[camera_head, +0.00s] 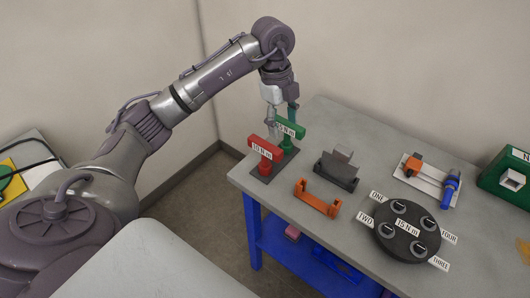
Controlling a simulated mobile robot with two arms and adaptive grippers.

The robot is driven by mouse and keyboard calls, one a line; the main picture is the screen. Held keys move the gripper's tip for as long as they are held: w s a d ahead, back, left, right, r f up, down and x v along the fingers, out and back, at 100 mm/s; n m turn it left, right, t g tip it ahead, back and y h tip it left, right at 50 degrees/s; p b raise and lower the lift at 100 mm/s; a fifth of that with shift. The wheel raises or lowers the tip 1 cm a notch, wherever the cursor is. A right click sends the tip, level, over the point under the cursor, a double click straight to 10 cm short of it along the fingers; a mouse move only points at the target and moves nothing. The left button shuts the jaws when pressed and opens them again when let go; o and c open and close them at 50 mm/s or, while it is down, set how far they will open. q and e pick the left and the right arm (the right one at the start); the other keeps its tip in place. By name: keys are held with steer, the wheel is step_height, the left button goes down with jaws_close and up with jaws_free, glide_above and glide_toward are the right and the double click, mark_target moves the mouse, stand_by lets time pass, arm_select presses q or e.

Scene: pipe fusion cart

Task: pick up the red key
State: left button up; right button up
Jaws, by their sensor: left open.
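The red key (266,150) is T-shaped with a white label that seems to read 10 N m. It stands upright on a dark base at the left corner of the table. A similar green key (291,130) stands just behind it to the right. My left gripper (279,114) points down from above and is open, with its fingers close behind the red key and beside the green key's top. I cannot tell whether a finger touches either key. The red key is not between the fingers as far as I can see. My right gripper is not in view.
On the grey table (300,235) are an orange bracket (318,200), a dark grey block holder (338,170), a round black plate (407,231) with numbered labels, a white plate (425,181) with orange and blue parts, and a green case (508,178). Walls stand behind.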

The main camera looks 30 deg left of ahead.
mark_target(265, 152)
arm_select(q)
steer(key=shift+n+g+y, duration=0.3)
steer(key=shift+n+y, duration=0.5)
steer(key=shift+y, duration=0.1)
steer(key=a+f, duration=0.1)
steer(key=f, duration=0.1)
steer(key=a+f+p, duration=0.1)
steer(key=f, duration=0.1)
steer(key=a+f, duration=0.2)
steer(key=shift+s+a+p, duration=0.1)
steer(key=shift+s+p, duration=0.25)
steer(key=shift+f, duration=0.6)
steer(key=shift+s+f+p, duration=0.1)
steer(key=shift+f+p, duration=0.15)
steer(key=shift+p, duration=0.1)
steer(key=f+p, duration=0.1)
steer(key=f, duration=0.2)
steer(key=shift+s+a+f+p, duration=0.1)
steer(key=shift+s+f+p, duration=0.1)
steer(key=shift+f+p, duration=0.15)
steer(key=shift+f, duration=0.5)
jaws_close()
